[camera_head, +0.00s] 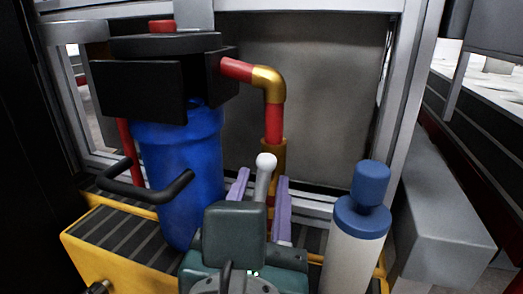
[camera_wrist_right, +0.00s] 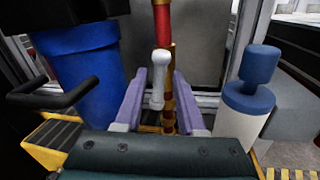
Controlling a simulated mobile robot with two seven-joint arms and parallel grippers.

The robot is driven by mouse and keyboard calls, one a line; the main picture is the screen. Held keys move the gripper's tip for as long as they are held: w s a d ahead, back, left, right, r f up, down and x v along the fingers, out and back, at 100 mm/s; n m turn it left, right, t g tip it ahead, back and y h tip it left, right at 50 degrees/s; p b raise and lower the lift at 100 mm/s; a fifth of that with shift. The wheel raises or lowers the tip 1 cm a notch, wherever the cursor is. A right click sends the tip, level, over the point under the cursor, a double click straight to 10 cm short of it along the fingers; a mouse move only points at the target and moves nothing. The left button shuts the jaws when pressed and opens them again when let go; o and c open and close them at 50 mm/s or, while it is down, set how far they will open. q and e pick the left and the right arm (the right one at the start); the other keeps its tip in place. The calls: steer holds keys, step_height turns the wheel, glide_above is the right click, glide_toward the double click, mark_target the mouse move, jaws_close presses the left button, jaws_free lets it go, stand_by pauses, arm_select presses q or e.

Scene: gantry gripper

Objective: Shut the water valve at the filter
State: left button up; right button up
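The filter is a blue canister (camera_head: 182,165) with a black head (camera_head: 135,88), left of centre in the head view. A red pipe (camera_head: 273,122) leaves its head, turns down at a brass elbow (camera_head: 268,82) and runs behind my right gripper. The valve's pale, round-ended handle (camera_head: 265,164) stands upright in front of the pipe; the handle also shows in the right wrist view (camera_wrist_right: 161,66). My right gripper (camera_head: 262,184) is open, its purple fingers on either side of the handle with visible gaps. The valve body is mostly hidden. My left gripper is not in view.
A white cylinder with a blue cap (camera_head: 371,183) stands close to the right of my right gripper. A black curved bar (camera_head: 145,192) juts out in front of the canister at left. A yellow-edged base (camera_head: 110,254) lies below, and grey frame posts (camera_head: 402,80) enclose the back.

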steer(key=shift+w, duration=0.1)
jaws_close()
stand_by(0.4)
steer(key=shift+f+m+b, duration=0.1)
steer(key=shift+m+b, duration=0.25)
steer(key=shift+m, duration=0.05)
steer(key=shift+f+m+t+b, duration=0.1)
steer(key=shift+m+t+b, duration=0.2)
steer(key=shift+m+b, duration=0.6)
steer(key=m, duration=0.3)
steer(key=shift+d+b, duration=0.1)
steer(key=shift+b, duration=0.3)
steer(key=m, duration=0.3)
steer(key=m+t+h, duration=0.1)
steer(key=m, duration=0.2)
steer(key=shift+f+h, duration=0.1)
steer(key=shift+h, duration=0.2)
steer(key=m+h, duration=0.1)
steer(key=m, duration=0.5)
steer(key=shift+f+h, duration=0.15)
steer(key=shift+h, duration=0.25)
steer(key=shift+m, duration=0.3)
